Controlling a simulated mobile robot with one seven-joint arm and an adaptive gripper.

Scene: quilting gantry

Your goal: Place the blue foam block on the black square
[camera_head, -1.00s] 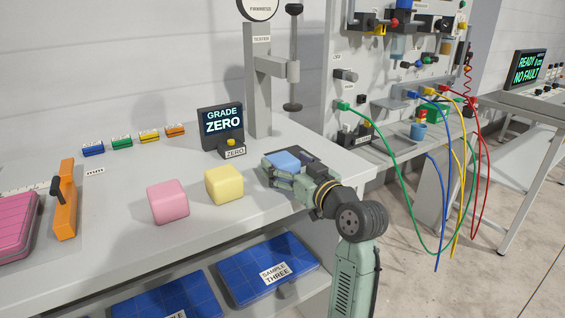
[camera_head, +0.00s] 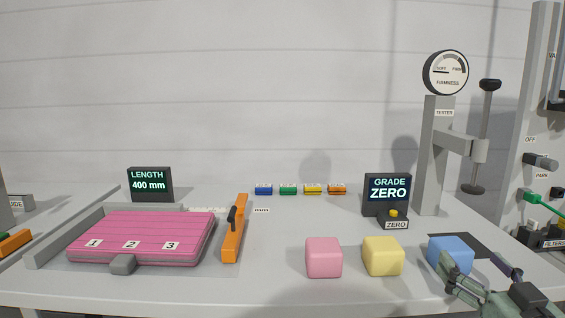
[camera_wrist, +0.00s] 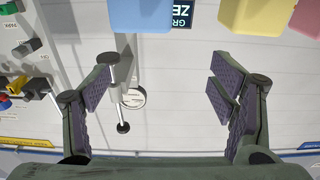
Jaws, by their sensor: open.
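The blue foam block (camera_head: 450,252) stands at the right of the table in the head view. It covers the front left part of the black square (camera_head: 474,243); whether its base lies fully on the square is hidden. My gripper (camera_head: 472,262) is open at the block's front right, one finger overlapping the block in this view. In the wrist view the blue block (camera_wrist: 140,14) shows at the top edge, beyond the spread fingertips (camera_wrist: 160,72). Nothing is between the fingers.
A yellow block (camera_head: 382,256) and a pink block (camera_head: 323,257) stand left of the blue one. The firmness tester (camera_head: 434,150) rises behind the square. The grade display (camera_head: 387,192) and zero button (camera_head: 394,217) are behind the yellow block.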

